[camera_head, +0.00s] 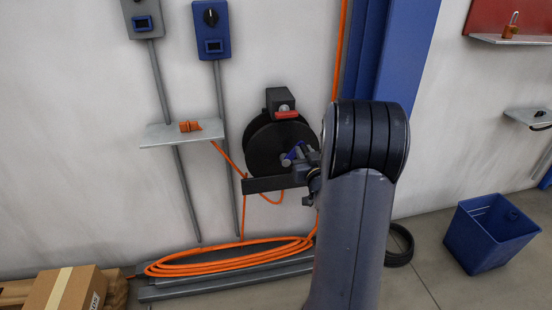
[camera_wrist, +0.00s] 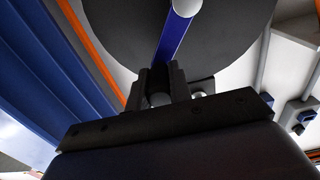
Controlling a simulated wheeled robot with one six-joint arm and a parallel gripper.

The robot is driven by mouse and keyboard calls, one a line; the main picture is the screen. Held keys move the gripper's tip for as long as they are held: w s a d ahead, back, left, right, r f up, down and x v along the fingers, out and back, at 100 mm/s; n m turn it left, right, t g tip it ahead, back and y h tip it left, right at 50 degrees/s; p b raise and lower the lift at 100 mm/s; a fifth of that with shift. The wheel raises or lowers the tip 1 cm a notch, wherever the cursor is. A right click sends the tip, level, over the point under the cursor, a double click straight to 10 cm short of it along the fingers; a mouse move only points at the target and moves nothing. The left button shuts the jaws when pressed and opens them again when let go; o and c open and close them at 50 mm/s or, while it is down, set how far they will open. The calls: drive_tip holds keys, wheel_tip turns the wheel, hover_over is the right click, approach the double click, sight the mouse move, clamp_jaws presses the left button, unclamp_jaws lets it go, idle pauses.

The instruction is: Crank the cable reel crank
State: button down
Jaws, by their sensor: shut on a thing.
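The black cable reel (camera_head: 262,148) is mounted on the wall, and its dark disc (camera_wrist: 225,45) fills the top of the wrist view. The crank (camera_head: 290,157) is a blue arm on the reel's front with a light round hub. In the wrist view the blue crank arm (camera_wrist: 172,40) runs from the pale hub at the top down to my gripper (camera_wrist: 160,84). The fingers are shut on the crank's handle end, which they partly hide. In the head view my gripper (camera_head: 302,158) is at the reel's right front, partly hidden by my arm.
Orange cable (camera_head: 230,260) lies coiled on grey beams below the reel. A cardboard box (camera_head: 65,290) is at lower left, a blue bin (camera_head: 488,232) at right. A small shelf (camera_head: 182,134) juts out left of the reel; a blue column (camera_head: 400,50) stands behind my arm.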

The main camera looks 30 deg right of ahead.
sight(292, 152)
drive_tip(key=shift+a+f, duration=0.25)
drive_tip(key=shift+a, duration=0.15)
drive_tip(key=shift+w+a+r, duration=0.15)
drive_tip(key=shift+a+r, duration=0.1)
drive_tip(key=shift+a, duration=0.3)
drive_tip(key=shift+w+a+r, duration=0.15)
drive_tip(key=shift+a+r, duration=0.1)
drive_tip(key=shift+a, duration=0.25)
drive_tip(key=shift+a, duration=0.1)
drive_tip(key=shift+w+a+b, duration=0.2)
drive_tip(key=shift+a+b, duration=0.25)
drive_tip(key=shift+a, duration=0.1)
drive_tip(key=c, duration=1.1)
unclamp_jaws()
drive_tip(key=shift+d+r, duration=0.1)
drive_tip(key=shift+r, duration=0.25)
drive_tip(key=shift+b+v, duration=0.5)
drive_tip(key=shift+v, duration=2.45)
drive_tip(key=shift+o, duration=0.3)
